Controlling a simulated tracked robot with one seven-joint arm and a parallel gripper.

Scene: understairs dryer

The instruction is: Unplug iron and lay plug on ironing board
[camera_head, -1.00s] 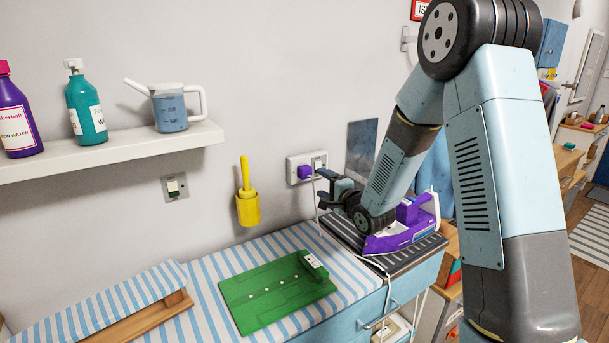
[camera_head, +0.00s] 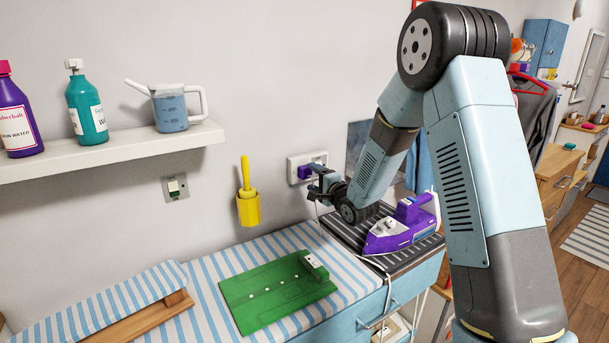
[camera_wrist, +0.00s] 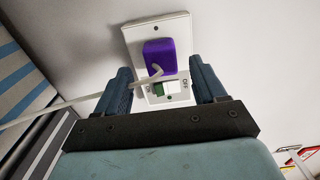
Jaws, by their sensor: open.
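The purple plug (camera_head: 304,171) sits in the white wall socket (camera_head: 292,164). In the wrist view the plug (camera_wrist: 160,56) is upright in the socket plate (camera_wrist: 178,27), and its pale cord (camera_wrist: 90,98) runs left past a finger. My gripper (camera_head: 315,181) is open close to the plug. In the wrist view its fingers (camera_wrist: 161,78) stand apart on either side of the plug's lower part; I cannot tell whether they touch it. The purple iron (camera_head: 402,224) stands on the dark ribbed rest at the right end of the striped ironing board (camera_head: 205,278).
A rocker switch (camera_wrist: 167,88) lies just below the plug. A green board (camera_head: 277,292) lies on the ironing board, with bare striped cloth around it. A yellow holder (camera_head: 248,209) hangs on the wall. A shelf (camera_head: 110,149) carries bottles and a jug (camera_head: 169,110).

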